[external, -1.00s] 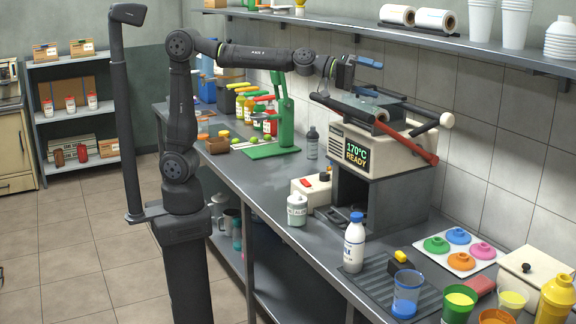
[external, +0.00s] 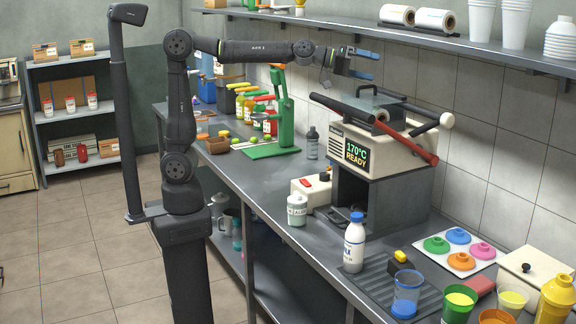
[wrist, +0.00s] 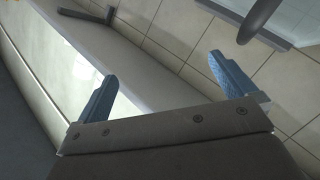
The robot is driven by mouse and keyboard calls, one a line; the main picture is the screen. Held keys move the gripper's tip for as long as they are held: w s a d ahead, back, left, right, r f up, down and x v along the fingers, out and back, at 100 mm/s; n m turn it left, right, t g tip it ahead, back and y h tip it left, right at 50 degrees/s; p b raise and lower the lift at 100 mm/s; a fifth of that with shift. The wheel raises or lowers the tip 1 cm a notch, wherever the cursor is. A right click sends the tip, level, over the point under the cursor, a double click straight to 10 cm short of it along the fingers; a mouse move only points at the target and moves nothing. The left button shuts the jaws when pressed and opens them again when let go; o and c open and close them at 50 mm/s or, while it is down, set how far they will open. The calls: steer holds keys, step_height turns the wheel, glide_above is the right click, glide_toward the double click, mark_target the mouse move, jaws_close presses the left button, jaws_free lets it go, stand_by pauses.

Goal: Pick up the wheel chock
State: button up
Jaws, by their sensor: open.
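No thing is clearly recognisable as a wheel chock. A small black and yellow block (external: 401,257) on the dark ribbed mat at the counter's front right may be it, but I cannot tell for sure. My gripper (external: 366,65) is high above the counter near the tiled wall, far above and to the left of that block. Its two blue fingers are apart and point right, with nothing between them. In the wrist view, the open gripper (wrist: 164,70) faces wall tiles and a grey ledge. The block is not seen there.
A wall shelf (external: 430,38) with rolls and cups runs close by. A milk bottle (external: 354,242), a blue cup (external: 407,293) and the dark ribbed mat (external: 375,283) surround the block.

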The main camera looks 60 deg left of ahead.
stand_by(0.4)
steer(key=c, duration=0.6)
steer(key=shift+o, duration=0.2)
steer(key=m+g+y, duration=0.2)
steer(key=m+g, duration=0.8)
steer(key=m, duration=0.7)
glide_above(402, 262)
steer(key=s, duration=0.3)
step_height(402, 262, down, 26)
steer(key=w+a+f+m+g+y, duration=0.1)
steer(key=f, duration=0.6)
steer(key=w+f+m+g+y, duration=0.1)
steer(key=f, duration=0.5)
steer(key=w+a+f+m+g+y, duration=0.1)
steer(key=w+f, duration=0.1)
steer(key=f, duration=0.5)
steer(key=shift+a+f, duration=0.3)
steer(key=shift+a, duration=0.05)
steer(key=shift+x, duration=3.5)
